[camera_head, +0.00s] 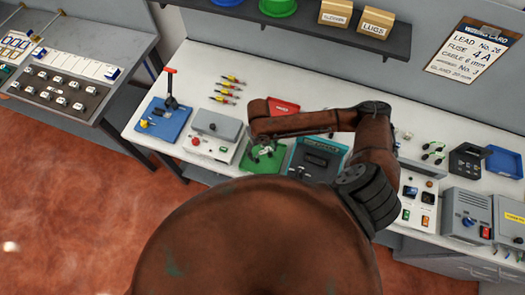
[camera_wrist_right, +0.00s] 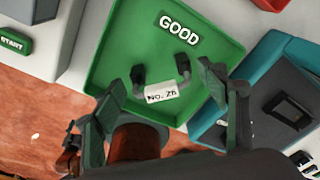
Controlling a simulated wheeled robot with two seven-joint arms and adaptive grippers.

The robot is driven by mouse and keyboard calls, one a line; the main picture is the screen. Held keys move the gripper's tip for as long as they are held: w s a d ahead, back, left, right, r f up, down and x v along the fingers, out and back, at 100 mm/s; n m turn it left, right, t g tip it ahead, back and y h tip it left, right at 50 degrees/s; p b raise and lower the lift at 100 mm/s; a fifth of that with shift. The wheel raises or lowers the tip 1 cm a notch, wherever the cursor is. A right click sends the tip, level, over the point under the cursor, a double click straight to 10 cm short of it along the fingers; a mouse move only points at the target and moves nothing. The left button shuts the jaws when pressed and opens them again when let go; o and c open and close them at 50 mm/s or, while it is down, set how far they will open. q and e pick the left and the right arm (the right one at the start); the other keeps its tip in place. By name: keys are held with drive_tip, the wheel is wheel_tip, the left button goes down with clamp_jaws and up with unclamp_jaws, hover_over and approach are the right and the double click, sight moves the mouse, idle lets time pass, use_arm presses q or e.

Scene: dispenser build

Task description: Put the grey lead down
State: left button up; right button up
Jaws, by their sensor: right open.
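The grey lead (camera_wrist_right: 160,93), with dark ends and a white tag reading "NO. 26", lies in the green tray (camera_wrist_right: 112,65) marked "GOOD". The tray also shows in the head view (camera_head: 278,158), partly under my right arm. My right gripper (camera_wrist_right: 164,90) is open, with one finger on each side of the lead and visible gaps between. In the head view my right gripper (camera_head: 262,146) is small and over the tray; it hides part of the lead. My left gripper does not show.
A teal-edged dark device (camera_head: 318,158) stands right of the tray, and a grey box with a red button (camera_head: 215,130) left of it. A red tray (camera_head: 284,106) lies behind. Several coloured leads (camera_head: 227,90) lie farther back. The bench is crowded.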

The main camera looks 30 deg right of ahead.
wheel_tip(320, 180, up, 12)
drive_tip(key=w+b, duration=0.1)
drive_tip(key=shift+w, duration=0.15)
idle(0.3)
